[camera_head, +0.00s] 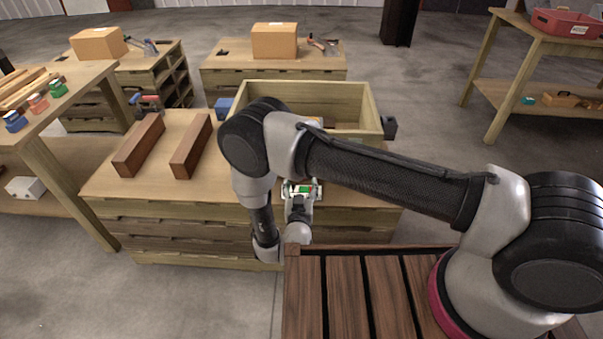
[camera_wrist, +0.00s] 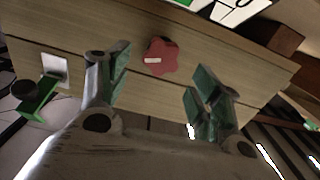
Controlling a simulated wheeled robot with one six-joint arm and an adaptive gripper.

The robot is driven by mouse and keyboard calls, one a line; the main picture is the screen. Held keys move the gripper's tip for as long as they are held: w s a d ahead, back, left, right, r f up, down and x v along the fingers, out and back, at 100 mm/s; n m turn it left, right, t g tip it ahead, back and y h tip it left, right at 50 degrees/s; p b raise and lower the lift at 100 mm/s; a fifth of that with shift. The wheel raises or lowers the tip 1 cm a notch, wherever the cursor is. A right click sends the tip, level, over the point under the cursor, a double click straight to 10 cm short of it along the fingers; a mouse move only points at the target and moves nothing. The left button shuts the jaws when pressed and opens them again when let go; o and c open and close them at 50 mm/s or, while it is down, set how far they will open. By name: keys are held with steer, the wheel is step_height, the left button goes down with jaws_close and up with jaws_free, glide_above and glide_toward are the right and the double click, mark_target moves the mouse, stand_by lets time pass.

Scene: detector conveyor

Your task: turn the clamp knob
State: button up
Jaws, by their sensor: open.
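A red, lobed knob (camera_wrist: 162,57) with a pale mark on one side sits on a light wooden face (camera_wrist: 60,45) in the wrist view. I take it to be the clamp knob. My gripper (camera_wrist: 158,76) is open, with its green-padded fingers on either side of and nearer than the knob. Nothing is between the fingers, and I see no contact with the knob. In the head view my gripper (camera_head: 301,190) is at the front of the middle wooden bench (camera_head: 235,195). The knob cannot be made out there.
The wrist view shows a white plate (camera_wrist: 55,68) and a green part with a black end (camera_wrist: 38,98) at left, and a white and green panel (camera_wrist: 235,10) above. An open wooden crate (camera_head: 345,93) and two brown blocks (camera_head: 139,145) (camera_head: 191,146) stand on the bench.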

steer(key=w, duration=0.5)
steer(key=shift+w+d, duration=0.1)
steer(key=shift+w, duration=0.3)
steer(key=c, duration=1)
steer(key=shift+c, duration=0.2)
steer(key=shift+m, duration=0.4)
steer(key=shift+d+m, duration=0.15)
steer(key=shift+m, duration=2.35)
steer(key=shift+f, duration=0.1)
